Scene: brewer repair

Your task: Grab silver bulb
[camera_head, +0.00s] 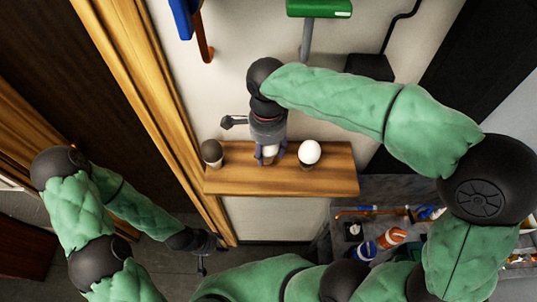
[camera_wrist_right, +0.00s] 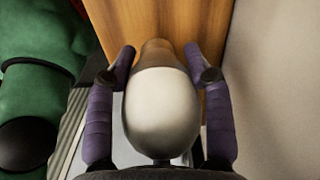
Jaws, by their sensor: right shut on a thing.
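A silver bulb (camera_wrist_right: 163,112) with a pale sheen fills the middle of the right wrist view. It also shows in the head view (camera_head: 269,151), at the middle of a wooden shelf (camera_head: 245,183). My right gripper (camera_head: 270,157) reaches down over the shelf, its purple fingers (camera_wrist_right: 162,75) closed on both sides of the bulb. The fingers and wrist partly hide it in the head view, and I cannot tell whether its base is still in the shelf. My left gripper (camera_head: 203,248) hangs low at the left, away from the shelf; its fingers are too small to read.
A dark bulb (camera_head: 211,151) stands at the shelf's left end and a white bulb (camera_head: 309,151) stands right of the gripper. A grey surface (camera_head: 335,238) with orange and blue items lies below right. A wooden frame (camera_head: 150,110) runs along the left of the shelf.

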